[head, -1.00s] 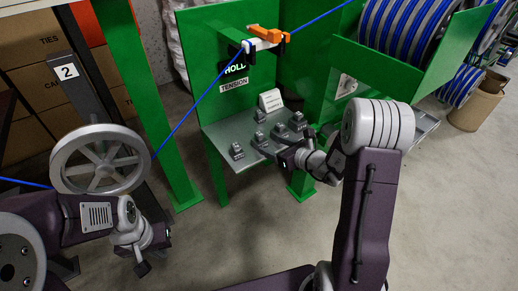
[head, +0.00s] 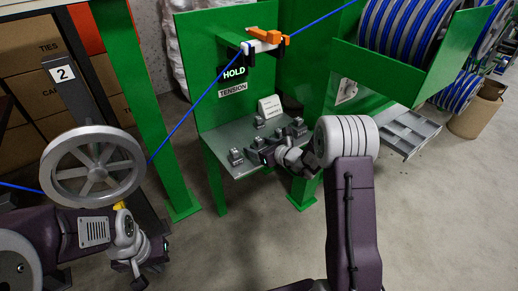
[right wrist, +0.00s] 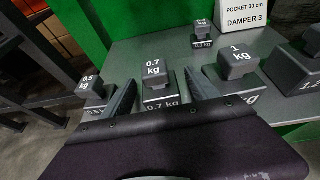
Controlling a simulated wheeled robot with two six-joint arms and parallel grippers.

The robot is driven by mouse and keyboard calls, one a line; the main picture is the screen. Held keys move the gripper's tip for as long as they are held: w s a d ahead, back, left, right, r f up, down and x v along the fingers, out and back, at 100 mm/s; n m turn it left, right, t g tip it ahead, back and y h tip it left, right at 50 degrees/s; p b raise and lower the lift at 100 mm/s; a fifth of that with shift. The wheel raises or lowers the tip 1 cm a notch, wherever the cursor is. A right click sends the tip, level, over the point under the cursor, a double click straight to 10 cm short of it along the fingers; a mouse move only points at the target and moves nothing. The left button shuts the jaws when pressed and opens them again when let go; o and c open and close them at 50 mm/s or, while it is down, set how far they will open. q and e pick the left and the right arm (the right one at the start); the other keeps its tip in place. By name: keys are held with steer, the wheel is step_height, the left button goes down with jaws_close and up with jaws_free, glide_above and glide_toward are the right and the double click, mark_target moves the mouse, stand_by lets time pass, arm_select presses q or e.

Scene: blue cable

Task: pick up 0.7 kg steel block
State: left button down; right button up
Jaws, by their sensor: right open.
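The 0.7 kg steel block (right wrist: 157,82) is a dark grey block with a knob on top, upright on the grey shelf (right wrist: 130,55) in the right wrist view. My right gripper (right wrist: 161,90) is open, with one finger to each side of this block in the picture. I cannot tell whether the fingers touch it. In the head view my right gripper (head: 256,152) is low over the shelf and hides part of the blocks. My left gripper (head: 138,279) hangs at the lower left, far from the shelf; its jaws are too unclear to read.
Beside the block stand a 0.5 kg block (right wrist: 89,88) on the left and a 1 kg block (right wrist: 237,66) on the right. A small block (right wrist: 203,32) and a white card (right wrist: 246,12) are behind. A blue cable (head: 190,112) runs above left, past a handwheel (head: 93,167).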

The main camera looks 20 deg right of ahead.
mark_target(259, 139)
jaws_close()
steer(key=shift+r, duration=0.1)
step_height(259, 139, up, 10)
steer(key=p, duration=0.4)
steer(key=shift+p, duration=0.35)
